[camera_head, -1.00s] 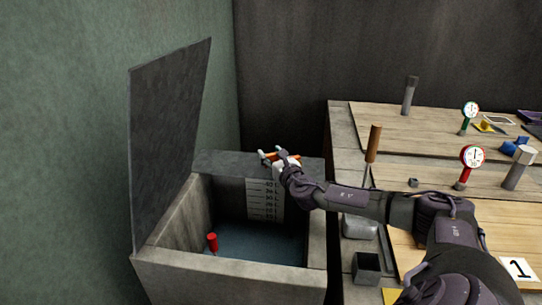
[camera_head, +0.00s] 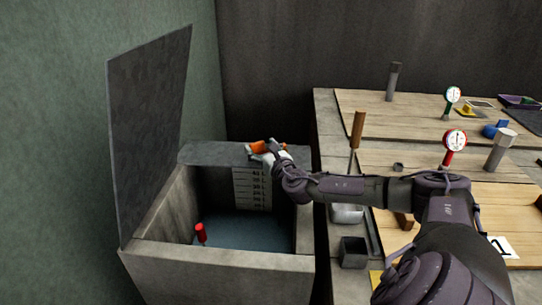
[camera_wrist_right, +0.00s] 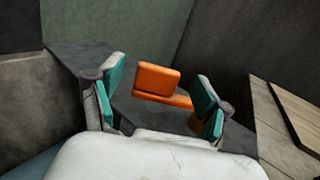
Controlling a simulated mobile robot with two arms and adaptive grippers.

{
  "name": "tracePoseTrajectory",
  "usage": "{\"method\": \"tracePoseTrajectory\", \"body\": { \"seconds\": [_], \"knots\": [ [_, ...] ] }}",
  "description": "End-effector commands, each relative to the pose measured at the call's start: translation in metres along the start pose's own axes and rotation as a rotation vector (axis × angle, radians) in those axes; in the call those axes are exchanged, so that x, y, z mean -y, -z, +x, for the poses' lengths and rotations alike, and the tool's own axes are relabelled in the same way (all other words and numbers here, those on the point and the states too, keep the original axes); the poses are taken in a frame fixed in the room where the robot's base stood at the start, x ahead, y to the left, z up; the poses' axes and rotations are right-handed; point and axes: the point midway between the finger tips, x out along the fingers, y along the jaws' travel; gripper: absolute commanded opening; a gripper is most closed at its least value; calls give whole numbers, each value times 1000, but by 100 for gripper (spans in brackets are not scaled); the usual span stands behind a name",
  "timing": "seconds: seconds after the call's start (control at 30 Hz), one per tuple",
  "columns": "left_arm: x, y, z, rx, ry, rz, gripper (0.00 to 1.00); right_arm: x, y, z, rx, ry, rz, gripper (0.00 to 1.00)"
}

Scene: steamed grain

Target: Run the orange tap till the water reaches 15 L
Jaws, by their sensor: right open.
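The orange tap (camera_head: 260,146) is on the back ledge of the open grey tank (camera_head: 215,260). In the right wrist view the tap handle (camera_wrist_right: 158,81) lies ahead, between the two fingers and apart from them. My right gripper (camera_head: 263,153) is open at the tap; its teal-padded fingers also show in the right wrist view (camera_wrist_right: 158,98). Water (camera_head: 235,231) covers the tank's bottom. A white level scale (camera_head: 252,189) is on the inner back wall; its figures are too small to read. My left gripper is not in view.
The tank lid (camera_head: 150,130) stands open at the left. A red-topped thing (camera_head: 200,233) stands in the water at the left.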

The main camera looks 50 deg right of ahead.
Motion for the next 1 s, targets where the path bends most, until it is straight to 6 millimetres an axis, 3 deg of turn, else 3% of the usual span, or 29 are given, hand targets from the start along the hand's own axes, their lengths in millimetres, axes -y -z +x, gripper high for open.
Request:
{"method": "tracePoseTrajectory", "body": {
  "seconds": [0.2,0.4,0.6,1.0],
  "knots": [
    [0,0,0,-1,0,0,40,0,1,-49,-5,-3,-7,77],
    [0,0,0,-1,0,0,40,0,0,-80,-2,-1,-3,77],
    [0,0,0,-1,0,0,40,0,0,-91,0,-1,0,77],
    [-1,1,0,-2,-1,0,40,0,0,-91,0,0,1,77]
  ]
}}
